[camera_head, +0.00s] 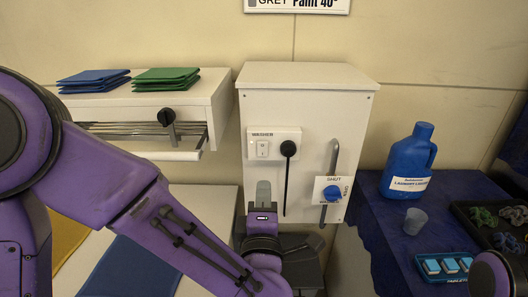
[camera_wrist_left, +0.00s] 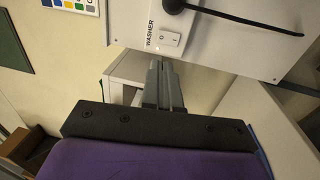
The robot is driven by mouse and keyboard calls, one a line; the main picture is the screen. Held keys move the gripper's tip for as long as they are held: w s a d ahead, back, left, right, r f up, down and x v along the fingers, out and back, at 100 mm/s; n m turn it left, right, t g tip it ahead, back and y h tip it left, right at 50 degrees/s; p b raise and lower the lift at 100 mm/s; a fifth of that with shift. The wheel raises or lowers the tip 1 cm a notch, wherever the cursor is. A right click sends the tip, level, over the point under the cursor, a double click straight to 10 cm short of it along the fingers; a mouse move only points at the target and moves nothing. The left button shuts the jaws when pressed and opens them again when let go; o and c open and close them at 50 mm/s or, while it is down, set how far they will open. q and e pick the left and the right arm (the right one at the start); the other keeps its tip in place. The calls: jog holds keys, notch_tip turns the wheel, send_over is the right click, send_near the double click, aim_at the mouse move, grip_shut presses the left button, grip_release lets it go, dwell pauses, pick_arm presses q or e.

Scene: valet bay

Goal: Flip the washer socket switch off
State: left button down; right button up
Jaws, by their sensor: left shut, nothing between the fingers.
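The washer socket (camera_head: 274,134) is a white plate marked WASHER on the front of the white cabinet. Its white rocker switch (camera_head: 262,150) is on the left of the plate. The switch also shows in the left wrist view (camera_wrist_left: 168,39), with its two marks; which side is pressed I cannot tell. A black plug (camera_head: 288,148) with a hanging cord sits right of the switch. My left gripper (camera_head: 263,186) is shut and empty, its grey fingertips a little below the plate and apart from it in the picture. The fingertips (camera_wrist_left: 160,66) also point toward the switch in the left wrist view.
A blue valve knob (camera_head: 332,193) and a grey vertical pipe (camera_head: 332,165) are right of the socket. A white shelf unit (camera_head: 215,95) with folded cloths stands left. A blue detergent jug (camera_head: 408,160), a cup (camera_head: 415,221) and trays stand on the right table.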

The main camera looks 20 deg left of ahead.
pick_arm(q)
jog(key=p, duration=0.1)
send_near(265, 146)
jog(key=p+x, duration=0.4)
jog(key=x, duration=0.3)
jog(key=shift+s, duration=0.1)
pick_arm(e)
jog(key=r, duration=0.5)
jog(key=shift+w+r, duration=0.1)
jog(key=shift+w, duration=0.15)
